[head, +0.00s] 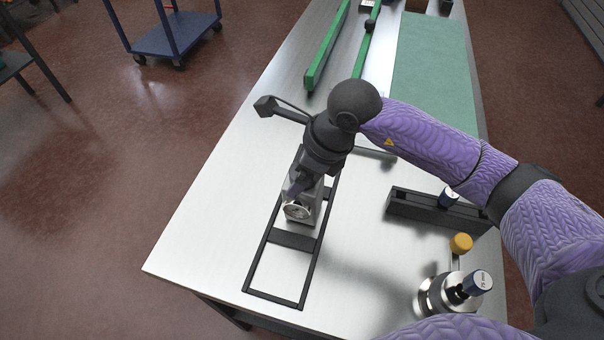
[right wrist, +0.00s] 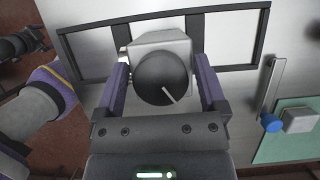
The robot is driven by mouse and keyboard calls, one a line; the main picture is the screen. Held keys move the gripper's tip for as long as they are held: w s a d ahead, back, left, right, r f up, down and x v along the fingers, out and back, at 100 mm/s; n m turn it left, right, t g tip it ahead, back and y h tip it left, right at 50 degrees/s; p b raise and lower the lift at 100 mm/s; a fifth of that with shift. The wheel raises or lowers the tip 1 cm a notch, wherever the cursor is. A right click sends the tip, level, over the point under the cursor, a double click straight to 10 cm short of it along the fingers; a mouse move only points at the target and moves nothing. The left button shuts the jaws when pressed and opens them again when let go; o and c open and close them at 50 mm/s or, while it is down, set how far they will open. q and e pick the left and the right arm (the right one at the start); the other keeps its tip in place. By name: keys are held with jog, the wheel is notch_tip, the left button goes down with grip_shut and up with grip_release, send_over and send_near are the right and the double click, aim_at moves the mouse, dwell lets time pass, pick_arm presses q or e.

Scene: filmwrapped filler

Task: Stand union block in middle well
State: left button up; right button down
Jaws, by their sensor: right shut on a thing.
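The union block is a grey block with a round fitting (head: 298,212) on the side facing me in the head view. In the right wrist view the block (right wrist: 160,42) shows a dark round face with a pale line. My right gripper (head: 305,188) is shut on it, with one finger on each side in the right wrist view (right wrist: 162,85). The black frame (head: 253,265) lies on the table, split by crossbars. The block is at the middle well, between the two crossbars; I cannot tell whether its base touches the table.
A black holder (head: 425,212) with a blue-capped part stands at the right. Green rails (head: 328,45) and a green mat (head: 430,70) lie at the back. The table left of the frame is clear.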

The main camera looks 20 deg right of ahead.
jog(key=shift+f, duration=0.4)
grip_release()
jog(key=shift+r, duration=0.15)
jog(key=p+v, duration=0.1)
jog(key=v, duration=1.1)
jog(key=shift+p, duration=0.4)
